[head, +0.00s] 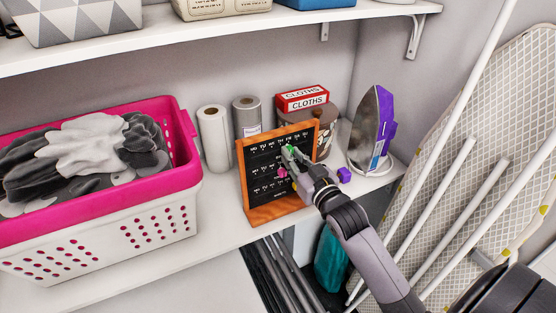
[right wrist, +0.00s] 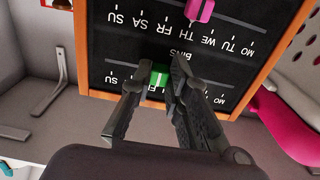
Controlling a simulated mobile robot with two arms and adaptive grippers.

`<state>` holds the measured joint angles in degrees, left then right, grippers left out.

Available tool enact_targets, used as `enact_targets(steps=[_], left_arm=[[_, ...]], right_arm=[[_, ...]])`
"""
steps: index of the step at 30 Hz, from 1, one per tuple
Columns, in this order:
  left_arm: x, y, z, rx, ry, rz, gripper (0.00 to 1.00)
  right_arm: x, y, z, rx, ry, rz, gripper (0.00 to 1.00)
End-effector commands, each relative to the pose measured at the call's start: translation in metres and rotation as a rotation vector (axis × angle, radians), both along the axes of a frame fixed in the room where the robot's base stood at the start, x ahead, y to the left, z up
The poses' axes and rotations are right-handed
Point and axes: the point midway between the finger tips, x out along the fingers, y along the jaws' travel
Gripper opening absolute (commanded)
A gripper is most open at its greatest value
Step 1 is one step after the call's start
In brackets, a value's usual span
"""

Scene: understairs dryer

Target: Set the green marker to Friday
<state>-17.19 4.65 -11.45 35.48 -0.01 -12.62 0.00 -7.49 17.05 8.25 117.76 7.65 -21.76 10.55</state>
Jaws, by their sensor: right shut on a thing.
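An orange-framed black day board (head: 250,185) stands on the shelf, with several rows of day letters. The green marker (head: 289,149) sits on its top row. My right gripper (head: 291,157) reaches the board from the front right, its fingers closed about the green marker. In the right wrist view the board is upside down, and the green marker (right wrist: 159,75) shows between the fingertips (right wrist: 156,88). The letters beside it are partly hidden by the fingers and look like FR. My left gripper is out of view.
A pink and white laundry basket (head: 120,245) with grey cloths stands left. Paper rolls (head: 214,138), a red CLOTHS box (head: 302,98) and a purple iron (head: 374,130) stand behind or beside the board. An ironing board (head: 505,100) leans at right, close to my right arm.

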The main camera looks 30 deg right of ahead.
Motion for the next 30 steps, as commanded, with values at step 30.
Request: enact_targets(steps=[30], left_arm=[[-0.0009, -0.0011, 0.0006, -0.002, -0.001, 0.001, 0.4]], right_arm=[[-0.0015, -0.0067, -0.0003, 0.004, 0.0, 0.0, 0.37]])
